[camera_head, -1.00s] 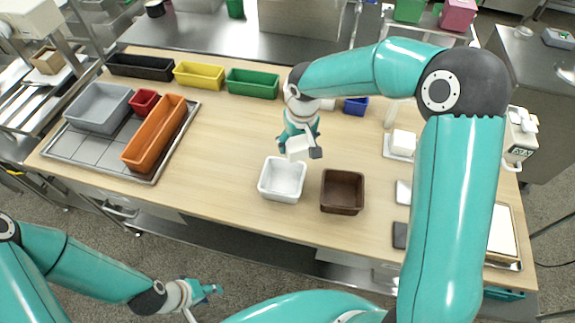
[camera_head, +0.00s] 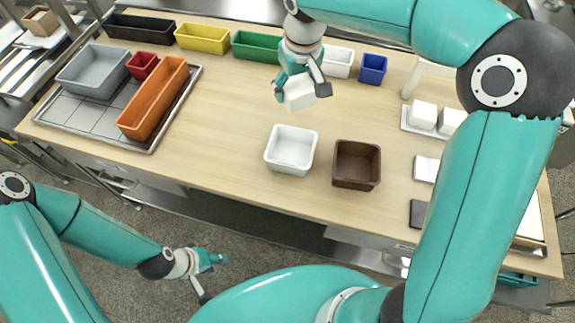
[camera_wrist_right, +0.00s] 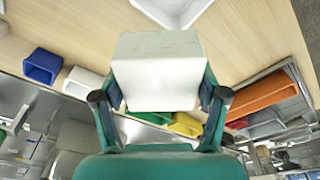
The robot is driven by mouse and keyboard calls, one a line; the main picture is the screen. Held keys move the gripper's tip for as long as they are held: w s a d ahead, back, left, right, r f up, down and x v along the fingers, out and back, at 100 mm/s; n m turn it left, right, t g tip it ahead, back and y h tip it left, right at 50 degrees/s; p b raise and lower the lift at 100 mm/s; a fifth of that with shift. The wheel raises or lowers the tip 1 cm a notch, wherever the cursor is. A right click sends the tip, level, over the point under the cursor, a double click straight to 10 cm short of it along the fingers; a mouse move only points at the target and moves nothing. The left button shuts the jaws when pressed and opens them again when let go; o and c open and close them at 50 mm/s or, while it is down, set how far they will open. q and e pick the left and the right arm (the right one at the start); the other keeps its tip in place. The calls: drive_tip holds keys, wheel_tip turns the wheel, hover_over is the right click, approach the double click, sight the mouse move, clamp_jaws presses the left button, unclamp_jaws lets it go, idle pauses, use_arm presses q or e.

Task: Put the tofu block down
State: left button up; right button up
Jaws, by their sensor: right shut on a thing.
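My right gripper (camera_head: 302,92) is shut on a white tofu block (camera_head: 298,94). In the head view the block appears above the bare wood behind the white bin (camera_head: 290,151); its exact height is hard to tell. The right wrist view shows the tofu block (camera_wrist_right: 157,72) between both fingers, with a white container's edge (camera_wrist_right: 172,10) beyond it. My left gripper (camera_head: 207,275) hangs low at the front left, off the table, its fingers apart and empty. Two more white blocks (camera_head: 423,114) sit on a small tray (camera_head: 412,127) at the right.
A brown bin (camera_head: 357,166) stands right of the white bin. Black (camera_head: 140,29), yellow (camera_head: 203,37), green (camera_head: 256,46), white (camera_head: 338,62) and blue (camera_head: 373,69) bins line the back. Grey, red and orange (camera_head: 153,98) bins stand left. The table's middle left is clear.

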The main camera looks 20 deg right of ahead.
sight(291, 94)
drive_tip(key=shift+n, duration=0.5)
drive_tip(key=s+a+r+b, duration=0.2)
drive_tip(key=shift+s+r+b, duration=0.25)
drive_tip(key=shift+r+b, duration=0.05)
drive_tip(key=shift+b, duration=0.05)
drive_tip(key=shift+s+f, duration=0.15)
drive_tip(key=shift+f, duration=0.1)
use_arm(q)
wheel_tip(291, 94, down, 5)
drive_tip(key=shift+r, duration=0.1)
use_arm(e)
wheel_tip(291, 94, down, 19)
drive_tip(key=shift+r, duration=0.2)
use_arm(q)
drive_tip(key=shift+b, duration=0.3)
use_arm(e)
drive_tip(key=shift+f, duration=0.25)
drive_tip(key=o, duration=0.6)
use_arm(q)
drive_tip(key=shift+f, duration=0.25)
use_arm(e)
drive_tip(key=shift+r, duration=0.1)
